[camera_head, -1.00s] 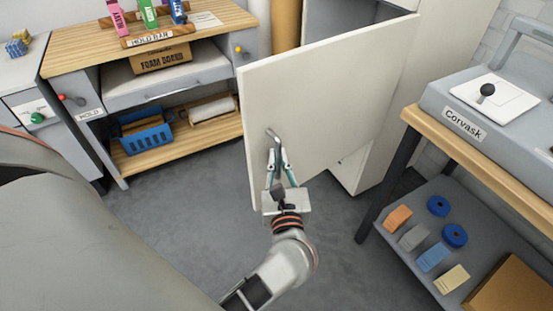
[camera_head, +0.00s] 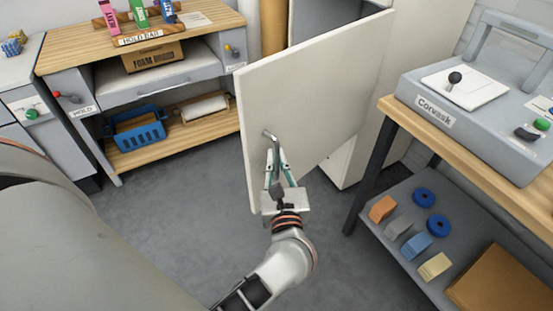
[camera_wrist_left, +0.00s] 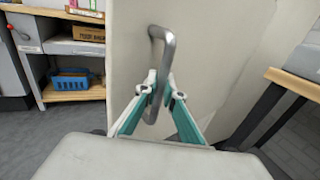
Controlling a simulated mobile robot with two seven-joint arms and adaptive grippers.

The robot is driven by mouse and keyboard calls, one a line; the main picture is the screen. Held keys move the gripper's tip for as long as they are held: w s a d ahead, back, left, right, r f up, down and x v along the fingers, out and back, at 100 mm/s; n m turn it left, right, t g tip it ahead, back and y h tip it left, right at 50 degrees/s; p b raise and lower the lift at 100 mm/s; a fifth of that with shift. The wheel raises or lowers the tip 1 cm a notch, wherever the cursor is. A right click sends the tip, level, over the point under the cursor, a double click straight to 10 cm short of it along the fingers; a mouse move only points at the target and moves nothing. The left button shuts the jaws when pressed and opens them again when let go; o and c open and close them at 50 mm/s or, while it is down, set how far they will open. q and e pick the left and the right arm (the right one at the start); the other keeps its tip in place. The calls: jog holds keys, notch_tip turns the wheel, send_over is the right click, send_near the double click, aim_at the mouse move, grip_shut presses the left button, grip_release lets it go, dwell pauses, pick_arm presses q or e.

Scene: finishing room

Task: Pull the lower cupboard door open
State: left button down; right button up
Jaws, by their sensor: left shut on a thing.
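The lower cupboard door (camera_head: 318,100) is a large cream panel, swung well out from the cupboard (camera_head: 352,158) behind it. Its grey metal bar handle (camera_head: 270,136) is near the door's left edge. My left gripper (camera_head: 276,152) is shut on the handle's lower part. In the left wrist view the handle (camera_wrist_left: 168,48) rises from between the two teal-sided fingers (camera_wrist_left: 158,88), with the door (camera_wrist_left: 205,50) behind. The cupboard's inside is mostly hidden by the door. My right gripper is not in view.
A wooden-topped bench (camera_head: 75,52) with a blue basket (camera_head: 138,133) on its low shelf stands at the left. At the right a table (camera_head: 455,138) carries a grey machine, with several blocks on its lower shelf (camera_head: 385,258). Grey floor (camera_head: 190,210) is clear between them.

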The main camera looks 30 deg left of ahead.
pick_arm(q)
jog(key=shift+s+f, duration=0.1)
jog(key=shift+f, duration=0.2)
jog(key=c, duration=2.2)
grip_release()
jog(key=shift+o, duration=0.2)
jog(key=shift+r, duration=0.15)
jog(key=shift+r, duration=0.1)
jog(key=shift+a, duration=0.15)
